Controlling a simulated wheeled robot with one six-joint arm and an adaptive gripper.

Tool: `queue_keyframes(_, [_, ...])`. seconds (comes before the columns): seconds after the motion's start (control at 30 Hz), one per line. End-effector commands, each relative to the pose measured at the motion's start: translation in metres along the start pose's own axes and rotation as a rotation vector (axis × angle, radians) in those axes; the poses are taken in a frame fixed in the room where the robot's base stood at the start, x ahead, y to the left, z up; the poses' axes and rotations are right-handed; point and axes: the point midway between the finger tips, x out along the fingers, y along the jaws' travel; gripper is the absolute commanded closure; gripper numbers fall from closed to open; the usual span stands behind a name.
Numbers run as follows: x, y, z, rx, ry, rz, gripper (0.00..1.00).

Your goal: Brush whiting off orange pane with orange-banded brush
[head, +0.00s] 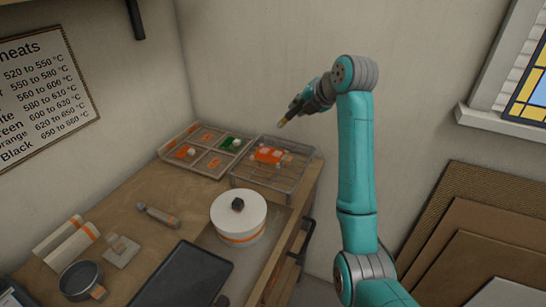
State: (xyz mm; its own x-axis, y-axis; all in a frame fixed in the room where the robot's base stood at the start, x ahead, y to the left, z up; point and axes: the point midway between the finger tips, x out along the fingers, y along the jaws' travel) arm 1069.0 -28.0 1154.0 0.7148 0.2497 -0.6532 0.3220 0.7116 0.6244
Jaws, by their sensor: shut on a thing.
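My gripper (302,108) is raised in the air above and to the right of the wire rack. It is shut on a slim thing with a pale ochre tip (283,122), which looks like a brush; no orange band can be made out. The held thing points down and to the left, apart from everything below. An orange pane (266,154) lies on the wire rack (262,183) at the table's back right. Small pale marks show on and beside the pane; I cannot tell whether they are whiting.
A divided tray (204,172) beside the rack holds orange pieces and a green piece (231,144). A white round kiln-like pot (229,213) with an orange band stands in front.

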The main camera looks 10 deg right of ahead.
Motion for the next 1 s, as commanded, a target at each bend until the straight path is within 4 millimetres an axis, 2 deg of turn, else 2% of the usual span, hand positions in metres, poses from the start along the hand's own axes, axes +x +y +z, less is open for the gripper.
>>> queue_keyframes(0.53, [-0.036,0.035,0.024,0.000,-0.002,0.002,1.00])
queue_keyframes(0.9, [-0.039,0.037,0.025,0.000,-0.001,0.001,1.00])
queue_keyframes(1.0, [-0.034,0.033,0.023,0.001,0.001,-0.001,1.00])
